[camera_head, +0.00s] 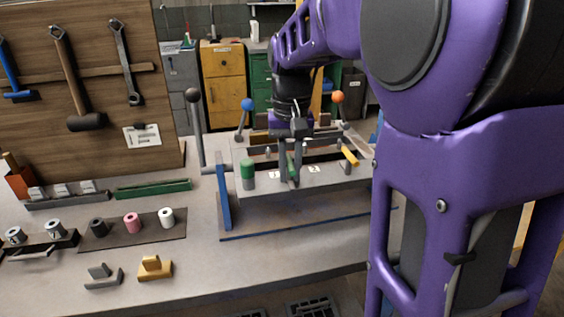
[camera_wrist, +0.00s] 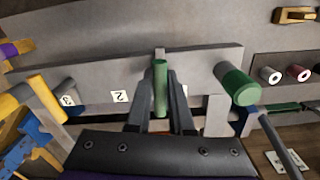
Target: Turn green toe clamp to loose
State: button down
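The grey fixture (camera_head: 322,181) stands on the bench. The green handle of a toe clamp (camera_head: 291,166) is near the middle of its front wall. In the wrist view this green handle (camera_wrist: 160,88) lies between both fingers of my gripper (camera_wrist: 161,97) and fills the gap; the fingers look shut on it. My gripper (camera_head: 296,158) reaches down from above in the head view. A thicker green cylinder (camera_wrist: 237,86) sticks out to the right in the wrist view; it is left of my gripper in the head view (camera_head: 247,170). The clamp's toe is mostly hidden.
A yellow handle (camera_head: 350,157) is at the fixture's right end. Levers with a dark ball (camera_head: 193,95), blue ball (camera_head: 247,104) and orange ball (camera_head: 337,97) rise around the fixture. Rollers (camera_head: 132,222) and small blocks (camera_head: 154,267) lie to the left.

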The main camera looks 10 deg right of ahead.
jog(key=shift+r+m+p, duration=0.1)
jog(key=shift+m+p, duration=0.2)
jog(key=shift+m, duration=0.1)
jog(key=m+p, duration=0.2)
jog(key=shift+r+m, duration=0.1)
jog(key=shift+m, duration=0.3)
jog(key=m+p, duration=0.2)
jog(key=m, duration=0.3)
jog(key=shift+m+p, duration=0.3)
jog(key=shift+p, duration=0.1)
jog(key=m+p, duration=0.2)
jog(key=m, duration=0.2)
jog(key=m+p, duration=0.1)
jog(key=m, duration=0.3)
jog(key=shift+w+m+p, duration=0.1)
jog(key=shift+m+p, duration=0.2)
jog(key=c, duration=0.8)
grip_release()
jog(key=shift+c, duration=0.2)
